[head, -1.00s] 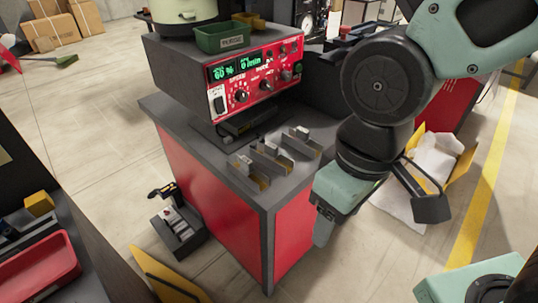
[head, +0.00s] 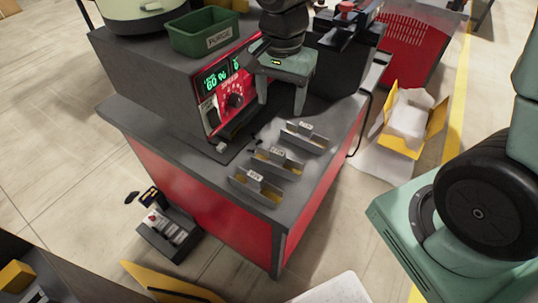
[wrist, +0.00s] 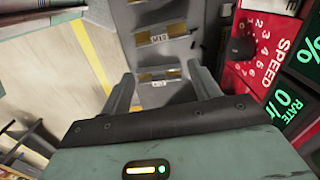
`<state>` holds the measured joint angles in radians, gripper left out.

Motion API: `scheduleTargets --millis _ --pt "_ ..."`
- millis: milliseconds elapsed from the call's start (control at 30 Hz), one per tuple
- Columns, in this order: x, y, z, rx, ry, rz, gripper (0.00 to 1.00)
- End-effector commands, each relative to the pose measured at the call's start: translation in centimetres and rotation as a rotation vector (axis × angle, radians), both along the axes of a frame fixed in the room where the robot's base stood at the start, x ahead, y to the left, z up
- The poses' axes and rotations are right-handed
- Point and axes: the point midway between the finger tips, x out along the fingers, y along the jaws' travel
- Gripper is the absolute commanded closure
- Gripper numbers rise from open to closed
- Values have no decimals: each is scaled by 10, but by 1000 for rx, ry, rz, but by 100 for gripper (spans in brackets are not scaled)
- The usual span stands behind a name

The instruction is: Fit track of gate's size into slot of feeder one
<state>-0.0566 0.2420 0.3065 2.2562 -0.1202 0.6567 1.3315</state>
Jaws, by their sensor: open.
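Three short metal tracks with label tabs lie in a row on the grey cabinet top: a back track (head: 304,138), a middle track (head: 277,161) and a front track (head: 254,186). The feeder (head: 150,75) has a red panel reading 60 % and a bowl on top. I cannot make out its slot for certain, nor the gate's size. My gripper (head: 281,98) is open and empty, fingers down, beside the panel and above the cabinet's back part. In the wrist view, tracks lie ahead of and between its fingers (wrist: 160,74).
A green bin marked PURGE (head: 205,33) sits on the feeder's top edge. A dark machine (head: 345,55) stands behind my gripper. An open yellow carton (head: 410,120) is on the floor at right. A black box of parts (head: 168,228) stands at the cabinet's lower left.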

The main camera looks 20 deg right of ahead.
Motion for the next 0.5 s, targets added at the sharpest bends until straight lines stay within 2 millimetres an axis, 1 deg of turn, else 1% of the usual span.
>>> scheduleTargets --millis 300,400,500 --pt "-2 0 -65 -1 9 5 38" --pt "-2 1 -85 -1 7 5 38" --pt "-2 1 -101 -1 6 5 38"
